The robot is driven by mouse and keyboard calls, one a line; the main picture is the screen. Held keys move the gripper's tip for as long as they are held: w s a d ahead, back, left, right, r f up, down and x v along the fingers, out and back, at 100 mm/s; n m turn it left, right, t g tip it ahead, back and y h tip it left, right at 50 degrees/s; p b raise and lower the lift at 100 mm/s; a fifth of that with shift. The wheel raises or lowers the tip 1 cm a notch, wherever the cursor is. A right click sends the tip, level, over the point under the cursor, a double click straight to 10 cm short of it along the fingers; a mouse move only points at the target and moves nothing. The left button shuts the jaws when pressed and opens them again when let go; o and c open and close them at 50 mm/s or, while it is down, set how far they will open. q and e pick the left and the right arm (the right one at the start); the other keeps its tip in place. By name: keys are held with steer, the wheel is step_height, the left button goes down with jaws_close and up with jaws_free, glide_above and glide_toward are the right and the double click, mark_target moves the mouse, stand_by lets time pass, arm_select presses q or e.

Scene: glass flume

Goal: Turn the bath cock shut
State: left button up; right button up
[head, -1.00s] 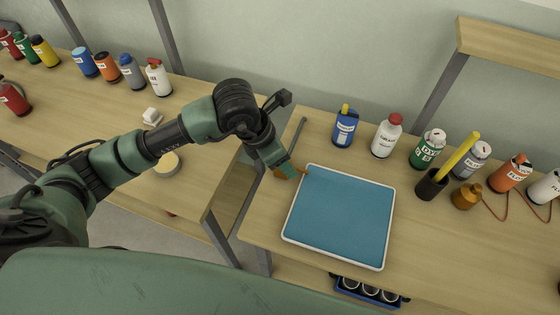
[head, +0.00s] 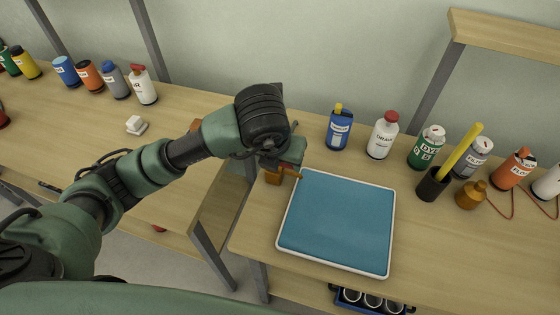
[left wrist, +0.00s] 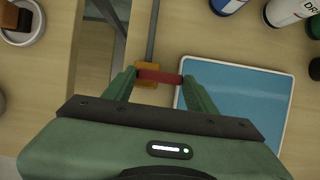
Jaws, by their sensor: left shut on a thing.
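The bath cock has an orange body (head: 271,178) at the back left corner of the blue bath (head: 338,222) with a white rim. Its red lever (left wrist: 160,77) shows in the left wrist view, lying crosswise above the orange body (left wrist: 147,76) and reaching toward the bath (left wrist: 235,100). My left gripper (head: 287,166) is over the cock and hides part of it. In the left wrist view its two green fingers (left wrist: 160,84) are shut on the lever, one at each side. My right gripper is not in view.
A thin grey pipe (left wrist: 152,32) runs back from the cock. Several bottles stand behind the bath, including a blue one (head: 340,130) and a white one (head: 382,135). A dark cup (head: 432,185) holds a yellow stick. A gap separates the two benches.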

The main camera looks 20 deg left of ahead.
arm_select(q)
steer(key=shift+w+r, duration=0.1)
steer(key=shift+w, duration=0.05)
stand_by(0.4)
steer(key=o, duration=1.4)
steer(key=shift+c, duration=0.2)
steer(key=v, duration=0.7)
steer(key=shift+s+r+p, duration=0.3)
steer(key=shift+p, duration=0.15)
